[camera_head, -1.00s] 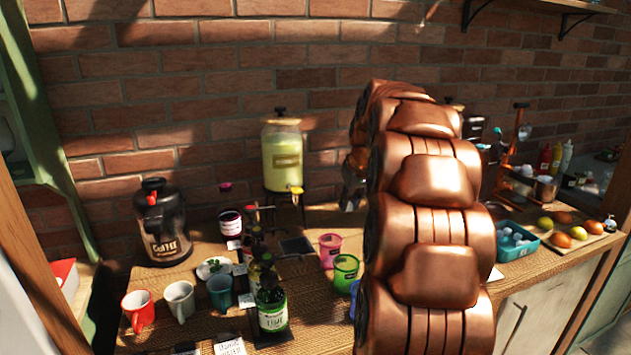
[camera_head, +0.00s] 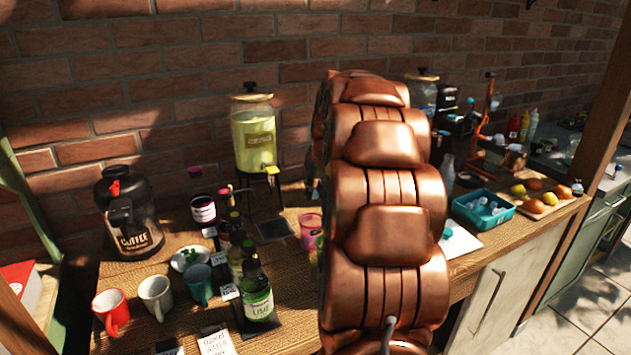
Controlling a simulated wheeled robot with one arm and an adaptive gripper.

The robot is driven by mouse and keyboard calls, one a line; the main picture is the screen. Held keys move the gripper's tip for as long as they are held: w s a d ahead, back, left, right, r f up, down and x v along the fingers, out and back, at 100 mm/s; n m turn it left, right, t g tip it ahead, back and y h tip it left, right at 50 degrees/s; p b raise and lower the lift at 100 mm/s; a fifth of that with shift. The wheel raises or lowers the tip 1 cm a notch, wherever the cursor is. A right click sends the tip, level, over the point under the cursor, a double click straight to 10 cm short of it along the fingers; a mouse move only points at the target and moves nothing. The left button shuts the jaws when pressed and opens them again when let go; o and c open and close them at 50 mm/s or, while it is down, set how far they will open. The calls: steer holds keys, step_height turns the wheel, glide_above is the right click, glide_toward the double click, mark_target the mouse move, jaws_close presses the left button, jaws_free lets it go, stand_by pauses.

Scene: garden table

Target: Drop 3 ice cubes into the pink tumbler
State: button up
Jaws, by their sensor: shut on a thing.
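The pink tumbler (camera_head: 309,232) stands upright on the wooden table, just left of my copper arm, which covers part of its right side. I cannot see into it well enough to tell what it holds. A teal bin (camera_head: 485,222) with pale, ice-like pieces (camera_head: 490,207) in it stands on the right part of the table. My gripper is behind my arm. Only a small grey piece, perhaps part of it, shows at the arm's left edge, above the pink tumbler. Its fingertips and anything between them are hidden.
A lime bottle (camera_head: 256,291), other bottles, a red mug (camera_head: 111,310), a white mug (camera_head: 156,297) and a teal cup (camera_head: 198,285) stand at front left. A yellow drink dispenser (camera_head: 254,140) stands behind. A fruit board (camera_head: 543,200) lies right of the bin.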

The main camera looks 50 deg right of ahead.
steer(key=shift+f, duration=0.3)
steer(key=o, duration=0.8)
steer(key=v, duration=1.2)
steer(key=shift+a, duration=0.1)
